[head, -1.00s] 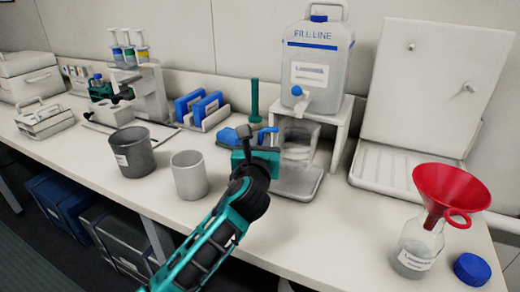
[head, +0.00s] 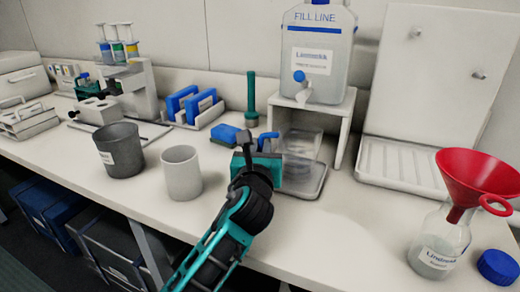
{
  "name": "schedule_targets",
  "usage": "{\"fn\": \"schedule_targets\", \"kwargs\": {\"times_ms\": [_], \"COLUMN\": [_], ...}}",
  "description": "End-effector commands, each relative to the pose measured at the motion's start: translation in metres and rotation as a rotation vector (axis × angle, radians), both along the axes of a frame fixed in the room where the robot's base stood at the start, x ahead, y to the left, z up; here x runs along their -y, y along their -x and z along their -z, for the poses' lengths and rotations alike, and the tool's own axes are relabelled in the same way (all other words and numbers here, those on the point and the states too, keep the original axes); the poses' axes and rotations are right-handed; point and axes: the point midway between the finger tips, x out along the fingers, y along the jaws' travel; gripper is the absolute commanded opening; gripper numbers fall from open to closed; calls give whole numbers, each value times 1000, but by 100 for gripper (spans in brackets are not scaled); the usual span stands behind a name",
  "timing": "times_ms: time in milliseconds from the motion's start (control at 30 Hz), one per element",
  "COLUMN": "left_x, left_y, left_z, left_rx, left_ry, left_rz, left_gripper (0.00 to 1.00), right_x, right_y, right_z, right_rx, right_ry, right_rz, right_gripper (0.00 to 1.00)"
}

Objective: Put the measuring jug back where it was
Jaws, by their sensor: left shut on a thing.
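The measuring jug (head: 303,150) is clear and see-through, and stands out little against the white stand behind it. It is upright at the dispensing stand, over or on the shallow grey tray (head: 312,188); I cannot tell whether its base touches. My left gripper (head: 262,160) is at the jug's left side and shut on it, beside a blue part that looks like its handle (head: 268,137). The fingers partly hide the jug's left side. My right gripper is not in view.
A labelled carboy with a tap (head: 320,60) sits on the white stand (head: 345,125). A grey beaker (head: 120,150) and white cup (head: 182,173) stand left of my arm. A red funnel (head: 475,175) in a bottle (head: 437,245) and blue cap (head: 498,267) are right. Bench between is clear.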

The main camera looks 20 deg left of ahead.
Motion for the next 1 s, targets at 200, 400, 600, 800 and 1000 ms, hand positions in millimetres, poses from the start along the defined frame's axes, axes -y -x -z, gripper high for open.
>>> {"fn": "schedule_targets", "kwargs": {"times_ms": [200,400,600,800,1000], "left_x": [0,0,0,6,18], "left_y": [0,0,0,20,62], "left_z": [3,2,1,0,-1], "left_rx": [-1,0,0,-2,-3], "left_ry": [-1,-1,0,-2,2], "left_rz": [0,0,0,2,2], "left_gripper": [29,43,43,43,43], "right_x": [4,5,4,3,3], "right_y": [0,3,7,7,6], "right_z": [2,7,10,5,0], "right_rx": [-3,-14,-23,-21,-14], "right_ry": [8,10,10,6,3], "right_rz": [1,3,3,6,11], "right_gripper": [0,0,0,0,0]}}
